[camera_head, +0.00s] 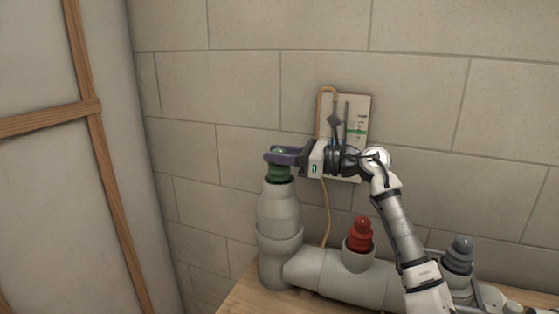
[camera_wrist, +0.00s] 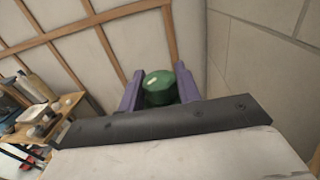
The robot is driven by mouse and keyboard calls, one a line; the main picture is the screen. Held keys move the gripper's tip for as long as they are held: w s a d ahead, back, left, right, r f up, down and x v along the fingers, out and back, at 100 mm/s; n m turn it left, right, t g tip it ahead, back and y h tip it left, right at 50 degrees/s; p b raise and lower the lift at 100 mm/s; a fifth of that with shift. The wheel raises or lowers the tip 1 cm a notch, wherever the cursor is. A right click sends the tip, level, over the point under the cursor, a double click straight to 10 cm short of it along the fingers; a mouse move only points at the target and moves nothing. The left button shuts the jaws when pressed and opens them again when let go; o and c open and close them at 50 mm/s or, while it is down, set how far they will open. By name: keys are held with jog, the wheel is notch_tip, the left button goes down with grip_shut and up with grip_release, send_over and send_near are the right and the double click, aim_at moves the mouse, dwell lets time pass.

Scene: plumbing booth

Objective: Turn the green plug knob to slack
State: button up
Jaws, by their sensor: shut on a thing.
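The green plug (camera_head: 279,173) sits in the top of the upright grey pipe (camera_head: 279,215) at the left end of the pipework. My gripper (camera_head: 272,155) reaches in from the right, level with the plug's top, with its purple fingers around the knob. In the wrist view the green knob (camera_wrist: 160,87) is between the two purple fingers (camera_wrist: 158,92), one on each side, so my gripper is shut on it. The fingers hide part of the knob in the head view. The plug's lower end is inside the pipe.
A red plug (camera_head: 360,236) and a grey plug (camera_head: 459,254) stand in other pipe openings to the right. A panel with a gauge and hose (camera_head: 357,115) is on the tiled wall behind my arm. A cluttered wooden shelf (camera_wrist: 40,130) shows at left in the wrist view.

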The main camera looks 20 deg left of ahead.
jog(key=n+g+h+p, duration=0.1)
jog(key=n+g, duration=0.2)
jog(key=g, duration=0.1)
jog(key=shift+a+g, duration=0.1)
jog(key=shift+g, duration=0.3)
jog(key=shift+n+g+h+p, duration=0.55)
jog(key=shift+n+g, duration=0.35)
jog(key=shift+g, duration=0.3)
jog(key=shift+f+g, duration=0.15)
jog(key=shift+g, duration=0.15)
jog(key=o, duration=1)
jog(key=shift+c, duration=0.2)
jog(key=b+v, duration=0.1)
jog(key=v, duration=0.6)
jog(key=shift+d, duration=0.3)
